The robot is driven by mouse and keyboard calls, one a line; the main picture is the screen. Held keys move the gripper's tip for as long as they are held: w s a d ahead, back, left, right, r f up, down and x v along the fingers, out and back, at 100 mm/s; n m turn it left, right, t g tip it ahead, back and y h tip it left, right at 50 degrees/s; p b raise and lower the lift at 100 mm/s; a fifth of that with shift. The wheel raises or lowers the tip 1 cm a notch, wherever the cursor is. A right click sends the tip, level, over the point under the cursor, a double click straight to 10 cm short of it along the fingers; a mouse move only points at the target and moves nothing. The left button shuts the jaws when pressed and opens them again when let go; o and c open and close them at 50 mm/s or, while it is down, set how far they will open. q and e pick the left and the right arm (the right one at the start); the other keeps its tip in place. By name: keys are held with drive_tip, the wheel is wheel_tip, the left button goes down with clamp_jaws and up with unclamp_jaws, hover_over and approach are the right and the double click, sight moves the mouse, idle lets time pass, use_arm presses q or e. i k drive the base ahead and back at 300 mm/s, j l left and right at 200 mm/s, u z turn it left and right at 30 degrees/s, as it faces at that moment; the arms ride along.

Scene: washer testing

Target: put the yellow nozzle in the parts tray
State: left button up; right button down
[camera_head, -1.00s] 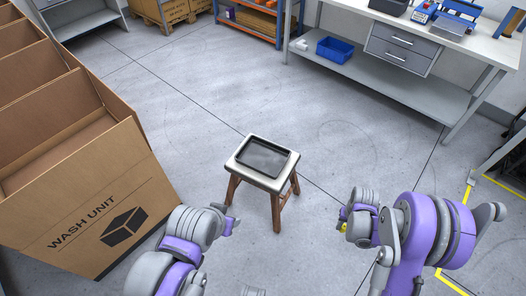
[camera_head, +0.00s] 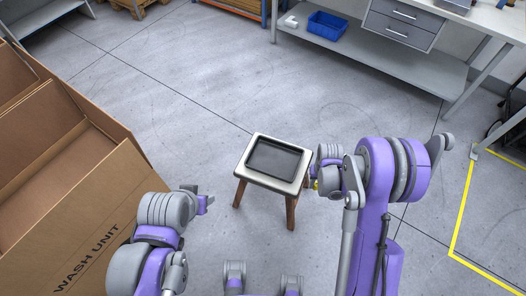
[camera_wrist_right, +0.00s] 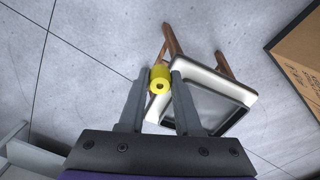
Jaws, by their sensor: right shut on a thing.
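The yellow nozzle (camera_wrist_right: 160,79) is a short yellow cylinder with a dark hole in its end. My right gripper (camera_wrist_right: 160,82) is shut on it, with one finger on each side. In the head view only a bit of yellow (camera_head: 316,185) shows beside my right gripper (camera_head: 318,178), just right of the stool. The parts tray (camera_head: 274,158) is dark and shallow and lies on the white-topped wooden stool (camera_head: 251,177); it also shows in the right wrist view (camera_wrist_right: 212,107), behind the fingers. My left gripper (camera_head: 205,202) is left of the stool; its fingers are too small to read.
A large open cardboard box (camera_head: 95,215) marked WASH UNIT stands at the left. A workbench with drawers (camera_head: 402,27) and a blue bin (camera_head: 327,25) is at the back right. Yellow floor tape (camera_head: 461,205) lies at right. The floor around the stool is mostly clear.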

sight(275, 160)
drive_tip(key=i+j, duration=0.5)
drive_tip(key=j, duration=0.25)
drive_tip(key=i+j, duration=0.25)
drive_tip(key=j, duration=0.1)
